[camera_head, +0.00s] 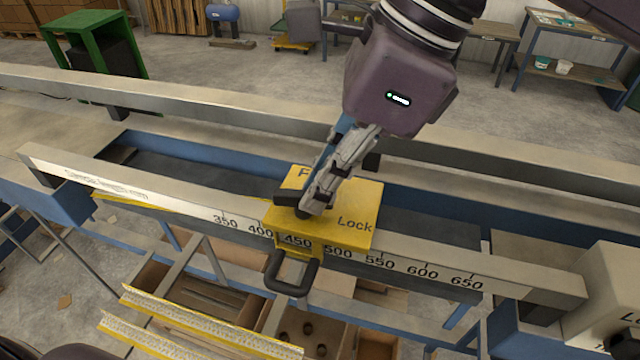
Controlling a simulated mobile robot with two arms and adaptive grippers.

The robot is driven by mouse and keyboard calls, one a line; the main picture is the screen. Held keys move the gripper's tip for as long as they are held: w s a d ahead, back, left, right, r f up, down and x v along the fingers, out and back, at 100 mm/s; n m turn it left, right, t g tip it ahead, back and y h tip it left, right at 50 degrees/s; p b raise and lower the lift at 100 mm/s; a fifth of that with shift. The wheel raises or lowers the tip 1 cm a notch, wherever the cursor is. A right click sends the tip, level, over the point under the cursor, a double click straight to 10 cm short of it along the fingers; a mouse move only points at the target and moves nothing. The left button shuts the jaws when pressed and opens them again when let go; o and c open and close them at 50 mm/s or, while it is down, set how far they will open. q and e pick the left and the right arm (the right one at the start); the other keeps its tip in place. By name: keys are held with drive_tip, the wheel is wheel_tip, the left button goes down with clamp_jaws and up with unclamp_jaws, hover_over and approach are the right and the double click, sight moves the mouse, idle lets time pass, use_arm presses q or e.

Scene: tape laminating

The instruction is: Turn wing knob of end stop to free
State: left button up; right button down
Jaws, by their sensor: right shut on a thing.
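The end stop is a yellow block (357,205) that sits on the metal ruler rail, near the 450 mark. Its top reads "Lock" on the right, and an "F" shows at the far left, the rest of that word being covered. The black wing knob (287,198) is on top of the block, partly hidden by the fingers. My right gripper (312,203) comes down from above and is shut on the wing knob. A black handle (291,275) hangs at the front of the block. My left gripper is not in view.
The ruler rail (423,273) runs across the blue frame, with marks from 350 to 650. A beige block (608,292) stands at its right end. A second metal rail (215,112) runs behind. Yellow-edged strips and wooden bins (330,335) lie below in front.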

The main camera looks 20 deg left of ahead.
drive_tip(key=shift+w+a+n+g, duration=0.15)
drive_tip(key=shift+n+g, duration=0.15)
drive_tip(key=shift+n, duration=0.6)
drive_tip(key=n, duration=0.1)
drive_tip(key=n+g, duration=0.1)
drive_tip(key=shift+w+n+h, duration=0.2)
drive_tip(key=shift+n+h, duration=0.2)
drive_tip(key=n, duration=0.1)
drive_tip(key=n+g, duration=0.1)
drive_tip(key=n, duration=0.1)
drive_tip(key=n+h+p, duration=0.1)
drive_tip(key=shift+w+a+r, duration=0.1)
drive_tip(key=shift+w+a, duration=0.2)
drive_tip(key=shift+a, duration=0.05)
drive_tip(key=n, duration=0.1)
drive_tip(key=n+h+p, duration=0.1)
drive_tip(key=n+g, duration=0.1)
drive_tip(key=shift+w+a+r+n+p, duration=0.1)
drive_tip(key=shift+a+n+p, duration=0.2)
drive_tip(key=shift+n, duration=0.1)
drive_tip(key=shift+w+a+n+h+p, duration=0.15)
drive_tip(key=shift+n+h+p, duration=0.8)
drive_tip(key=shift+n, duration=0.55)
drive_tip(key=c, duration=2)
unclamp_jaws()
